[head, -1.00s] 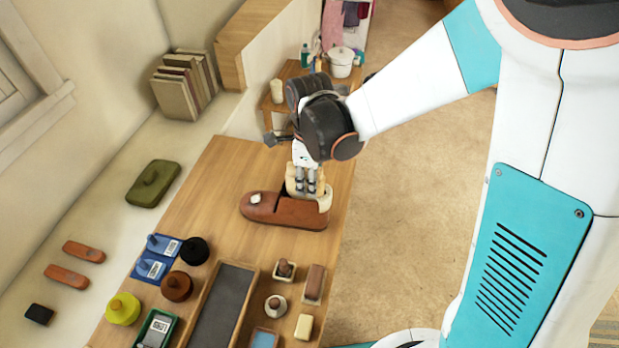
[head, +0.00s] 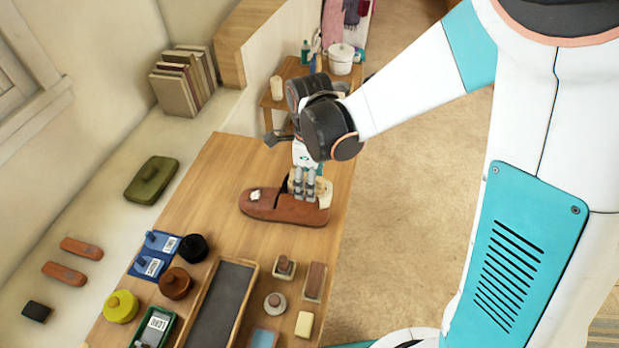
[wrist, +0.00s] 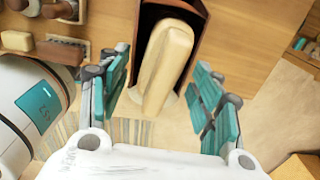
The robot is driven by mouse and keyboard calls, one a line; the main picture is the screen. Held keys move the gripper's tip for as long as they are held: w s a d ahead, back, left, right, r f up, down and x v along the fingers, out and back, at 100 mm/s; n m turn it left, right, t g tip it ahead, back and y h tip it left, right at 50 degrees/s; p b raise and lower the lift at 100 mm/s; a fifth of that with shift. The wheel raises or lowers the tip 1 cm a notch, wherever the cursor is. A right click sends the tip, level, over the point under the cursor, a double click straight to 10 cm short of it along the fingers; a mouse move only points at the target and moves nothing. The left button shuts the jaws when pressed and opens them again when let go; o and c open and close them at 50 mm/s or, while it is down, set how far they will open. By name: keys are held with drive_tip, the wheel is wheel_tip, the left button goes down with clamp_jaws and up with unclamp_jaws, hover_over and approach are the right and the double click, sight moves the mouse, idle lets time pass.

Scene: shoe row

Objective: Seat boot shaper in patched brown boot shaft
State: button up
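The brown boot (head: 270,207) stands on the wooden table with its toe to the left and a pale patch (head: 255,195) near the toe. The cream boot shaper (head: 324,190) is at its right end, partly hidden by my fingers. In the wrist view the long cream shaper (wrist: 165,60) lies within the dark opening of the boot (wrist: 197,12), its near end reaching past the rim. My gripper (head: 306,197) is over the boot's shaft end. In the wrist view my gripper (wrist: 160,95) is open, with teal fingers on either side of the shaper and visible gaps. How deep the shaper sits is unclear.
Shoe-care items fill the table's near end: a dark tray (head: 220,305), a yellow tin (head: 121,306), a brown tin (head: 175,284), blue cards (head: 150,265) and brushes (head: 315,282). Wood around the boot is clear. A side table with a white pot (head: 341,60) stands beyond.

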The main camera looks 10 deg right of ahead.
drive_tip(key=shift+r, duration=3.75)
drive_tip(key=shift+d+r, duration=0.2)
drive_tip(key=s+d+r+n+t, duration=0.7)
drive_tip(key=s+d+n, duration=0.6)
drive_tip(key=n, duration=0.9)
wheel_tip(320, 180, up, 2)
drive_tip(key=shift+d+r, duration=0.1)
drive_tip(key=shift+d, duration=0.4)
